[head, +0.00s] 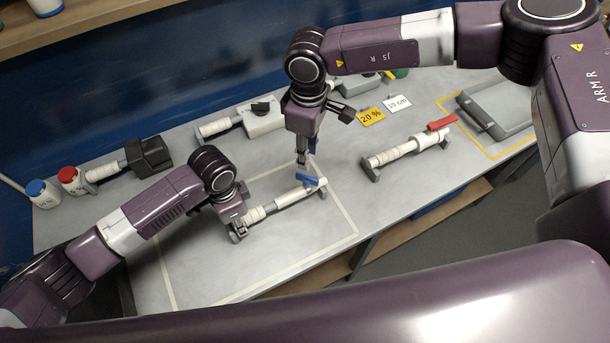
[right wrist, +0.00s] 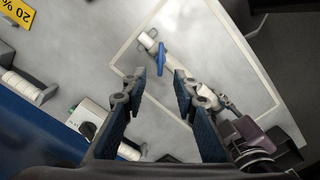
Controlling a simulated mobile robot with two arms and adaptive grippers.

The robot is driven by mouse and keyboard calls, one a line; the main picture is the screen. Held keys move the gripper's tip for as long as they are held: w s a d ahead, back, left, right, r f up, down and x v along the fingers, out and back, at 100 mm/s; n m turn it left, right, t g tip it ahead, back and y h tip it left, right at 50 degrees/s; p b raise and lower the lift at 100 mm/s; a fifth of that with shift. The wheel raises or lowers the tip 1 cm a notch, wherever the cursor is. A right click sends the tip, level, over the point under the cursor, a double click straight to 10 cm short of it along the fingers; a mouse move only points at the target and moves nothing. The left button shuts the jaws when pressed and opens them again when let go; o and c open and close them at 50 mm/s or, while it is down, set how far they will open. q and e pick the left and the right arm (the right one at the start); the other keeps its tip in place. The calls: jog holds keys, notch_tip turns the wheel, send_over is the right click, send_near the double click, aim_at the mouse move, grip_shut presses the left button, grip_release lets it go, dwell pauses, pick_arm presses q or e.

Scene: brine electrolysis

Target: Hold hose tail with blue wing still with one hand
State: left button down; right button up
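The hose tail with the blue wing (head: 285,199) lies inside the pale outlined area of the bench, its ribbed end toward the left. Its blue wing (head: 312,181) is at the right end and also shows in the right wrist view (right wrist: 163,58). My left gripper (head: 238,232) is down at the ribbed left end; its fingers are partly hidden, so I cannot tell whether they grip. My right gripper (head: 303,164) points down just above the blue wing. In the right wrist view its two fingers (right wrist: 152,100) are apart with nothing between them.
A similar piece with a red wing (head: 405,148) stands to the right. A grey tray (head: 500,108) sits in a yellow outline at far right. Yellow (head: 371,116) and white (head: 397,103) labels, valve pieces and red- and blue-capped jars (head: 70,180) line the back. Bench in front is clear.

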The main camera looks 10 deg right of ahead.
jog(key=shift+r, duration=1.35)
jog(key=shift+c, duration=0.3)
